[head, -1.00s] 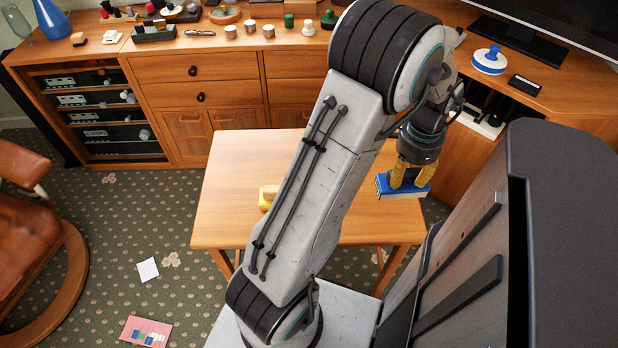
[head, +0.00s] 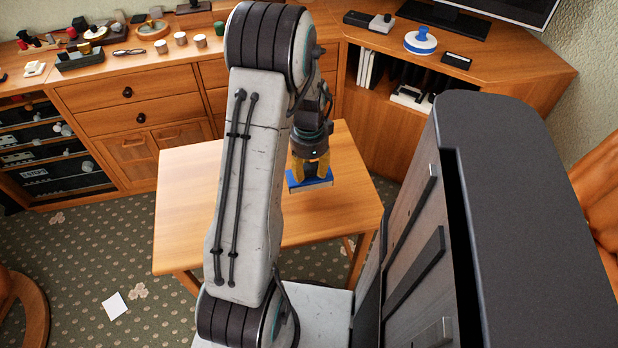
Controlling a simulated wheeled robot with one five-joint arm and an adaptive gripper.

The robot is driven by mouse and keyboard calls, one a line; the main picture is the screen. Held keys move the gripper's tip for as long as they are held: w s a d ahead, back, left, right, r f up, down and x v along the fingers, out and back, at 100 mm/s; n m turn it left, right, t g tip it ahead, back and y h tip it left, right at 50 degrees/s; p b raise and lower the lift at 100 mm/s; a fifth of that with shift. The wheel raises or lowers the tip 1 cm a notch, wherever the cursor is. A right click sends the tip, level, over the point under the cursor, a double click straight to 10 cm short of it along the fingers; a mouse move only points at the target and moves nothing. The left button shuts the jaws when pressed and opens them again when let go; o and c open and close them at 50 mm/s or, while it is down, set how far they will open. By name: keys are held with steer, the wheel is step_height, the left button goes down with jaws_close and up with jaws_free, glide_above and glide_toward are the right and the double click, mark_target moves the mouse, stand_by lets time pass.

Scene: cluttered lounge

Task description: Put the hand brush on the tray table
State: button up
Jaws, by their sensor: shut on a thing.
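My gripper (head: 310,170), with yellow fingers, is shut on the hand brush (head: 310,184), a blue block with a pale underside. It points down. The wooden tray table (head: 335,222) stands in the middle of the view, and the brush shows in front of its right half. The brush appears to be above the top, but I cannot tell how wide the gap is. My arm hides the middle of the table.
Behind the table, a wooden cabinet (head: 145,90) holds cups and small items. A blue and white round object (head: 420,40) sits on the corner top. White paper (head: 115,305) lies on the carpet. The table's left part (head: 185,200) and right front are bare.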

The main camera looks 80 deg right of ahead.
mark_target(309, 176)
steer(key=shift+f, duration=2)
steer(key=shift+f, duration=0.1)
steer(key=o, duration=1.2)
step_height(309, 176, up, 12)
steer(key=shift+a+r+p, duration=0.1)
steer(key=shift+p, duration=0.45)
